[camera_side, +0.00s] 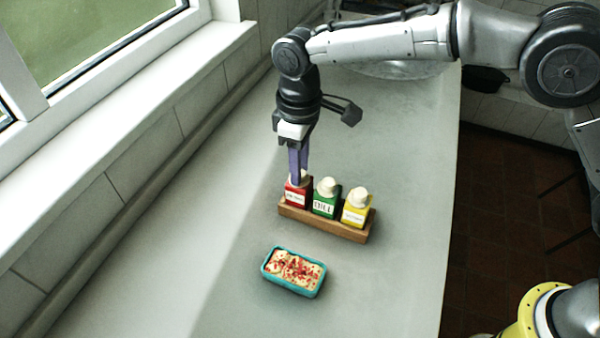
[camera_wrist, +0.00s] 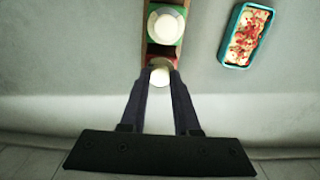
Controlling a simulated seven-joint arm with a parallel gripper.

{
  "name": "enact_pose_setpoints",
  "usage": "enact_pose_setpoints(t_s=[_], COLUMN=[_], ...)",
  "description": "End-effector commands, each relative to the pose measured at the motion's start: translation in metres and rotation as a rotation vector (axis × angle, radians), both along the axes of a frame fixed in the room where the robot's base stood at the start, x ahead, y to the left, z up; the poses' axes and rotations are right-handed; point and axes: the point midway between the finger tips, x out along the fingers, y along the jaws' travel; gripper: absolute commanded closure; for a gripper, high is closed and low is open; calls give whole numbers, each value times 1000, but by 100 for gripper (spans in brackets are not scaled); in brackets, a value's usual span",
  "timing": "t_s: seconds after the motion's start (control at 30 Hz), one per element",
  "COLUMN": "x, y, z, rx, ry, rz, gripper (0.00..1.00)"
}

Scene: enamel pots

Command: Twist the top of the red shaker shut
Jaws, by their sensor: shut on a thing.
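The red shaker (camera_side: 297,197) stands upright at the left end of a wooden rack (camera_side: 325,224), with a white label on its front. My gripper (camera_side: 299,176) points down over it, with its fingers around the cream top. In the wrist view my gripper (camera_wrist: 160,74) has one finger on each side of the cream top (camera_wrist: 159,76), shut on it. Only a little of the red body shows there. The fingers hide much of the top in the side view, and I cannot tell how far it is turned.
A green shaker (camera_side: 326,200) labelled DILL and a yellow shaker (camera_side: 355,208) stand to the right in the same rack. A teal dish (camera_side: 294,271) of food with red bits sits in front. The grey counter around them is mostly clear. A window and its sill (camera_side: 130,110) run along the left.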

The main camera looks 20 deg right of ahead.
Motion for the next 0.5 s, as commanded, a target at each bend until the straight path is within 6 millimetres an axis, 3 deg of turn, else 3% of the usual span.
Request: enact_pose_setpoints(t_s=[0.17, 0.5], x=[0, 0], y=[0, 0], z=[0, 0], rx=[1, 0], ry=[-1, 0], rz=[-88, -504], gripper=[97, 97])
